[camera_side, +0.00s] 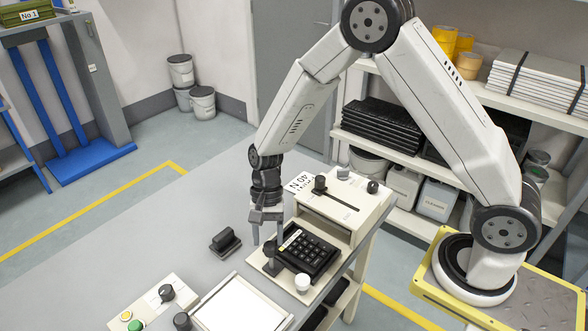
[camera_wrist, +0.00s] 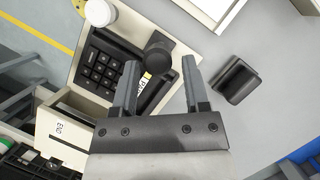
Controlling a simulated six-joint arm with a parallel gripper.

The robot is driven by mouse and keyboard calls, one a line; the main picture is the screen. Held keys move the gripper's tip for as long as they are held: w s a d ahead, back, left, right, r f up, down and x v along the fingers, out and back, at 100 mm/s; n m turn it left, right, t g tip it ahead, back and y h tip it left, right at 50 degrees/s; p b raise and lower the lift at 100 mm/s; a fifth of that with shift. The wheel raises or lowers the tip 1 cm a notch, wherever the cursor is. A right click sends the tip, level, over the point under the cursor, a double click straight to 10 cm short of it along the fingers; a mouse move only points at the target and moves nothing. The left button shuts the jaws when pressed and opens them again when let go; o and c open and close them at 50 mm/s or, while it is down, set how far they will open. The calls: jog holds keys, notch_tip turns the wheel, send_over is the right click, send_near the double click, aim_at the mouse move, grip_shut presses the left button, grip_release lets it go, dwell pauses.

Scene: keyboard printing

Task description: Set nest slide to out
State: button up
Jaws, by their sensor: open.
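A black keypad (camera_side: 306,255) sits on a cream plate (camera_side: 257,258), the likely nest, in front of the cream machine. The keypad also shows in the wrist view (camera_wrist: 104,68). A round black knob (camera_wrist: 158,52) stands at the plate's edge beside the keypad, and a white knob (camera_wrist: 100,12) stands at a corner of the plate. My gripper (camera_side: 267,240) is open and points down over the knob side of the plate. In the wrist view the black knob appears between my fingertips (camera_wrist: 159,66); I cannot tell whether they touch it. My gripper holds nothing visible.
The cream machine (camera_side: 348,221) behind the plate has a black lever in a slot on top. A black block (camera_side: 225,242) lies on the grey table to the left. A white framed panel (camera_side: 242,308) and a button box (camera_side: 150,308) stand at the front. The table's far left is clear.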

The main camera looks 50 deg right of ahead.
jog(key=v, duration=0.5)
jog(key=shift+r, duration=0.1)
dwell(0.3)
jog(key=s+d+r+n+t+h, duration=0.3)
jog(key=s+d+r+n+t, duration=0.2)
jog(key=s+d+n, duration=0.3)
jog(key=s+n, duration=0.2)
jog(key=shift+s+h, duration=0.3)
jog(key=shift+s, duration=0.1)
